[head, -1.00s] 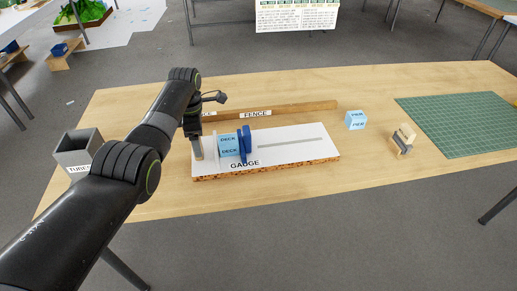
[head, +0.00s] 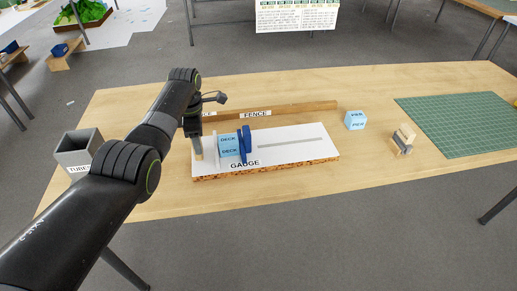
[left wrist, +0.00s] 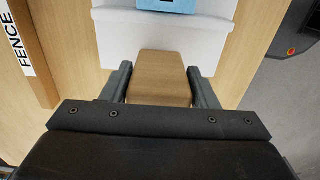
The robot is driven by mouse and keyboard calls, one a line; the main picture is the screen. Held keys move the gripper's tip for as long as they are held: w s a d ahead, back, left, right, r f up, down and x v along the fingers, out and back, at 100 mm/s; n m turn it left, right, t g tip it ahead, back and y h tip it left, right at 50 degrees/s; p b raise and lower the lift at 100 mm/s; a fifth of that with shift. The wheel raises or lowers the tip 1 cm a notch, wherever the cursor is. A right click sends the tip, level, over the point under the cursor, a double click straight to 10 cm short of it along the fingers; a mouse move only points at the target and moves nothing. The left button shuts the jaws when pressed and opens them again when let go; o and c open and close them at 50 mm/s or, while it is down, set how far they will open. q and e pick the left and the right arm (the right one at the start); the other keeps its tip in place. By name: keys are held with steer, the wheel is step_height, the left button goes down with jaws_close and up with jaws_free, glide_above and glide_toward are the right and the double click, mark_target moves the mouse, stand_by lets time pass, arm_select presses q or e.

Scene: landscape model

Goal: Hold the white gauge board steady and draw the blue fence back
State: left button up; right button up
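The white gauge board (head: 290,150), labelled GAUGE, lies on the table with a slot along it; its white end also shows in the left wrist view (left wrist: 165,40). The dark blue fence (head: 245,146) stands across it, against the right side of the light blue DECK blocks (head: 228,145). A little of one block shows in the left wrist view (left wrist: 168,4). My left gripper (head: 197,150) is at the board's left end. In the left wrist view its fingers (left wrist: 160,78) meet both sides of a tan wooden tab (left wrist: 160,72). My right gripper is out of view.
A wooden strip (head: 300,107) labelled FENCE lies behind the board. A light blue PIER block (head: 355,120), a small wooden piece (head: 403,139) and a green mat (head: 460,125) are to the right. A grey bin (head: 78,150) stands left.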

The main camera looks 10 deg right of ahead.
arm_select(q)
steer(key=o, duration=0.4)
steer(key=shift+f, duration=0.1)
step_height(320, 180, up, 12)
stand_by(0.4)
stand_by(0.4)
